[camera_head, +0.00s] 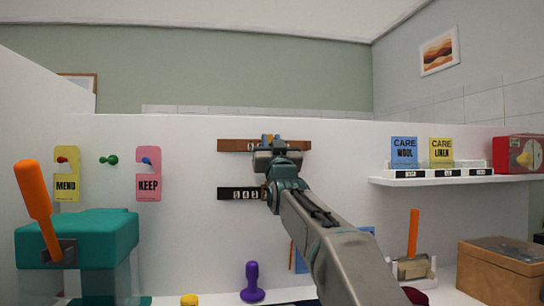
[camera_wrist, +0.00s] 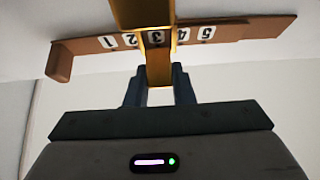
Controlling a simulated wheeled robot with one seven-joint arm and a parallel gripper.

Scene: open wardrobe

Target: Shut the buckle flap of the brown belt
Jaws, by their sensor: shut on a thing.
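The brown belt (camera_head: 234,146) runs level across the white wall in the head view, its middle hidden behind my gripper (camera_head: 270,146). In the wrist view the belt (camera_wrist: 245,31) shows numbered white tags, with a brown block at its left end. A gold buckle (camera_wrist: 142,12) crosses the belt near the number 3. The buckle's flap (camera_wrist: 159,72) reaches down between the dark fingers of my gripper (camera_wrist: 158,88), which are shut on it. The flap's exact angle to the belt is hard to tell.
A black numbered belt (camera_head: 236,194) is just below, partly behind my arm. Yellow (camera_head: 67,184) and pink (camera_head: 148,185) tags hang at left. A white shelf (camera_head: 455,180) with care cards is at right. A teal box (camera_head: 80,232) with an orange lever stands at lower left.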

